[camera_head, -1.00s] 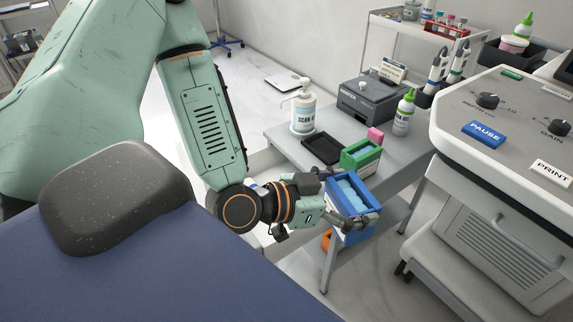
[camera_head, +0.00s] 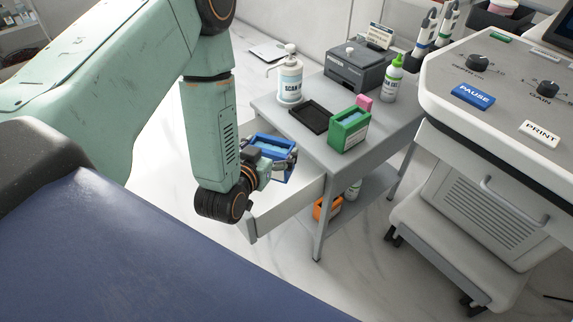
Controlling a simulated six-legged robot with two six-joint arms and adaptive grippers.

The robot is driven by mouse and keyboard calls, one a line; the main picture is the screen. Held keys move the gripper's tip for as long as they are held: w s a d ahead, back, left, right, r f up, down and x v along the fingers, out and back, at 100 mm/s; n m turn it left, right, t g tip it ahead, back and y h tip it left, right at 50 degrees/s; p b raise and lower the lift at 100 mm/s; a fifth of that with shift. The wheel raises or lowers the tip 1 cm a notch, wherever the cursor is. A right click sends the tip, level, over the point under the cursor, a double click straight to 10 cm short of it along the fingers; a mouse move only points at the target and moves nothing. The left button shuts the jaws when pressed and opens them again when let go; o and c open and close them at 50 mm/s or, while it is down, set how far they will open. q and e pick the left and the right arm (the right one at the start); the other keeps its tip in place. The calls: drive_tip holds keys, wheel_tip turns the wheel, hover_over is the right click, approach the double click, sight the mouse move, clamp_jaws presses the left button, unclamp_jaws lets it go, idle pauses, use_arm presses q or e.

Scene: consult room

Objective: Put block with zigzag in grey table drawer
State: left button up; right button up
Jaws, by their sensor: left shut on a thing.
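The grey table (camera_head: 362,161) stands in the middle, with its drawer (camera_head: 290,204) pulled out toward the left. My left gripper (camera_head: 286,160) is shut on a blue open-topped box (camera_head: 270,144) with light blue contents, held above or beside the open drawer. My gripper and arm hide part of the box and part of the drawer's inside. No zigzag mark can be made out on the box. A green box (camera_head: 349,131) with light blue contents and a pink block (camera_head: 364,102) are on the table top. My right gripper is not in view.
A black tray (camera_head: 309,117), a pump bottle (camera_head: 291,80), a green-capped bottle (camera_head: 391,80) and a grey device (camera_head: 357,69) are on the table. An orange container (camera_head: 327,208) is on the lower shelf. A white console (camera_head: 500,95) stands right, a dark blue padded surface (camera_head: 120,255) in front.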

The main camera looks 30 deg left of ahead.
sight(268, 141)
use_arm(q)
drive_tip(key=w+a+n+y, duration=0.1)
drive_tip(key=y, duration=0.1)
drive_tip(key=w+a+n+g+y, duration=0.1)
drive_tip(key=n+y, duration=0.1)
drive_tip(key=shift+a+f, duration=0.1)
drive_tip(key=shift+f, duration=0.3)
drive_tip(key=shift+w+a+f+n+g+y, duration=0.1)
drive_tip(key=shift+w+a+n+g+y, duration=0.15)
drive_tip(key=shift+n+y, duration=0.3)
drive_tip(key=shift+d+n+g+y, duration=0.1)
drive_tip(key=shift+n+g+y, duration=0.45)
drive_tip(key=shift+n+y, duration=0.35)
drive_tip(key=shift+s+d+f+n+g+y, duration=0.15)
drive_tip(key=shift+s+f+n+g+y, duration=0.05)
drive_tip(key=shift+n+g+y, duration=0.5)
wheel_tip(268, 141, down, 7)
drive_tip(key=b, duration=0.3)
drive_tip(key=shift+r, duration=0.2)
wheel_tip(268, 141, down, 4)
drive_tip(key=shift+r+b, duration=0.25)
drive_tip(key=shift+b, duration=0.7)
drive_tip(key=shift+s, duration=0.1)
